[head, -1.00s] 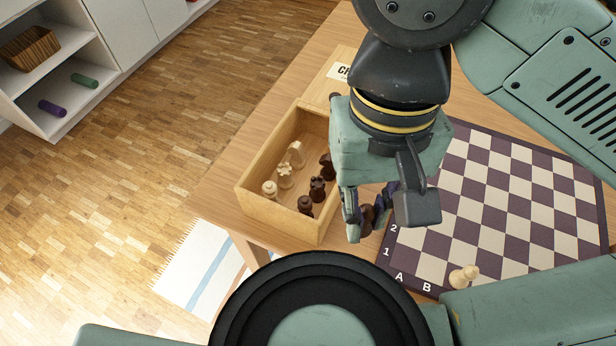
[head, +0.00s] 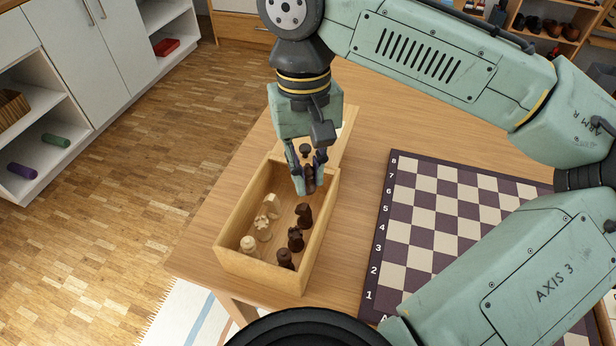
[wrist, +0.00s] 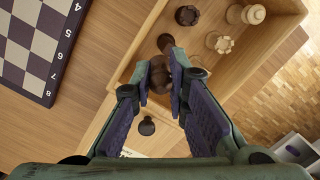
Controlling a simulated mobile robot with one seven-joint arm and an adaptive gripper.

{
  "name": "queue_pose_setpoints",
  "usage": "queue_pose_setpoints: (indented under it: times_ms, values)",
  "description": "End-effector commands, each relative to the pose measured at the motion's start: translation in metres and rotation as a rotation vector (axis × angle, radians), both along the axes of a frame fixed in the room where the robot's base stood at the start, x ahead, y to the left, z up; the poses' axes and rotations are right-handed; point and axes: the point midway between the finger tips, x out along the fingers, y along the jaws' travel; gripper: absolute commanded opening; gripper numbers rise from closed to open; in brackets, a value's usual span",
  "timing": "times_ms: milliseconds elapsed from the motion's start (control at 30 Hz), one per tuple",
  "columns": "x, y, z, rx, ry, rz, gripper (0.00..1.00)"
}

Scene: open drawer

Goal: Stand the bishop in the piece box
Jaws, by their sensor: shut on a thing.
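My gripper (head: 308,186) is shut on a dark brown piece, taken to be the bishop (head: 311,174), over the far end of the open wooden piece box (head: 230,262). The fingers partly hide the piece. In the wrist view the bishop (wrist: 159,76) shows between the fingertips; whether its base touches the box floor cannot be told. In the box stand a dark knight (head: 304,214), dark rook (head: 296,239) and another dark piece (head: 285,259) along the right, with a light knight (head: 271,206), light rook (head: 262,229) and light round-topped piece (head: 248,246) along the left.
A lid with a dark knob (head: 305,149) lies against the box's far end. The chessboard (head: 440,220) lies to the right, partly covered by my arm. Bare table lies between board and box. The table's left edge is close to the box.

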Motion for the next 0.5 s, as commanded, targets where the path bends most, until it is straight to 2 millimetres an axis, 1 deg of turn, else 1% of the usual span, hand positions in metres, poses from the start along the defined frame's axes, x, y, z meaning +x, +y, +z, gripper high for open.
queue_pose_setpoints:
  times_ms: [100,167,500]
  values:
    - [-0.001,-0.001,-0.017,-0.001,0.002,-0.001,0.0]
    - [-0.001,-0.001,-0.024,-0.001,0.001,0.0,0.0]
    - [-0.001,0.0,-0.028,0.001,0.0,0.0,0.0]
